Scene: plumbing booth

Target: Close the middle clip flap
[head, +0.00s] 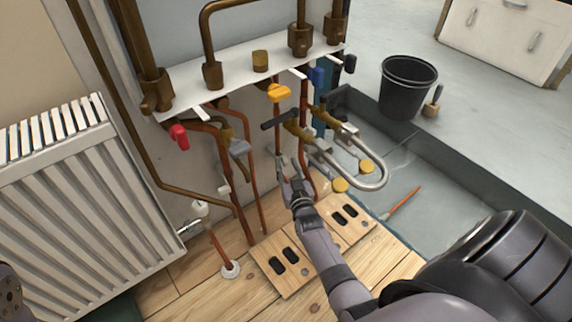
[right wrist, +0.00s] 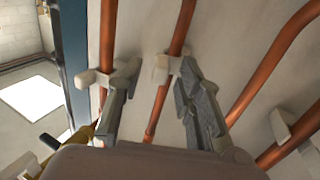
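In the right wrist view, a pale clip (right wrist: 165,68) sits on the middle copper pipe (right wrist: 178,38). A second pale clip (right wrist: 92,79) is at the pipe to its left, and a third (right wrist: 282,124) is by the pipes at the right. My right gripper (right wrist: 158,72) has its grey fingers spread on either side of the middle pipe. Its right fingertip is close to the middle clip and its left fingertip close to the left clip; contact is unclear. The fingertips partly hide the clips. In the head view, my right gripper (head: 290,172) is low by the pipes. My left gripper is out of view.
A white radiator (head: 75,190) stands at the left. Wooden floor plates (head: 284,264) lie below. A black bucket (head: 405,88) stands behind.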

